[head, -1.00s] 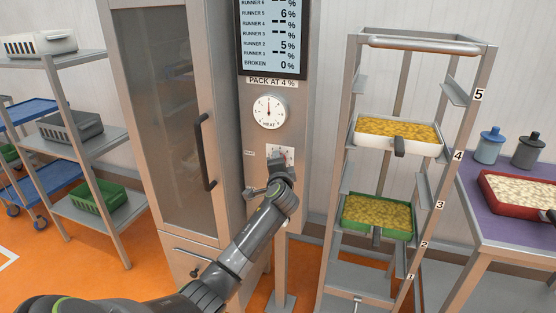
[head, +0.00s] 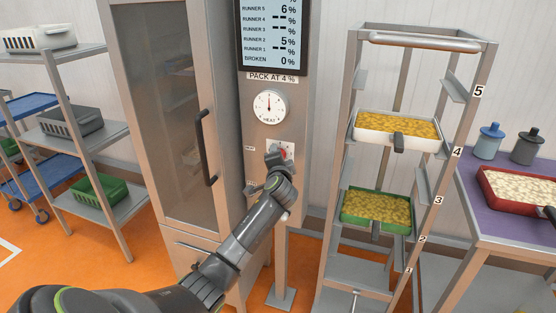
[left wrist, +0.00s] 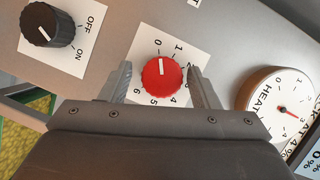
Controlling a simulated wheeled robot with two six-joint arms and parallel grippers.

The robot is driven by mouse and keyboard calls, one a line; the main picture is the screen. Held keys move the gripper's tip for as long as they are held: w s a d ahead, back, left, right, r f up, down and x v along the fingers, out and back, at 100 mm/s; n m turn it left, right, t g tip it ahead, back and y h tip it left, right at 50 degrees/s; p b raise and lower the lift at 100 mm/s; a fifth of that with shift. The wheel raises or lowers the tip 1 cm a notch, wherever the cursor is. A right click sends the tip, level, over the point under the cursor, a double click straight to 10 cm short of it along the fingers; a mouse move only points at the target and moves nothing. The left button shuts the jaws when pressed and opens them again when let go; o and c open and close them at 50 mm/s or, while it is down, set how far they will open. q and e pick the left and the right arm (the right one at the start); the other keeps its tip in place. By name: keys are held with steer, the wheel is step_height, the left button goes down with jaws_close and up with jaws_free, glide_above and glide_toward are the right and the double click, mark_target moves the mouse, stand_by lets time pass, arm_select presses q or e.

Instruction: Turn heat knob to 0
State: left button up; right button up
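The red heat knob (left wrist: 161,75) sits on a white plate (left wrist: 142,64) numbered from 0 to 6. Its white pointer line points at or very near the 0 mark. My left gripper (left wrist: 161,86) has one finger on each side of the knob, with visible gaps, so it is open. My right gripper is not in view.
A round HEAT gauge (head: 269,106) is above the knob, under a display (head: 272,38). A black ON/OFF knob (left wrist: 47,25) is beside it. A cabinet with a dark handle (head: 206,148) stands left. A rack (head: 423,185) with trays stands right.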

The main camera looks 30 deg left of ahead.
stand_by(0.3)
arm_select(q)
steer(key=v, duration=1.7)
steer(key=shift+s+d+b, duration=0.1)
steer(key=shift+s+b, duration=0.1)
steer(key=shift+b, duration=0.1)
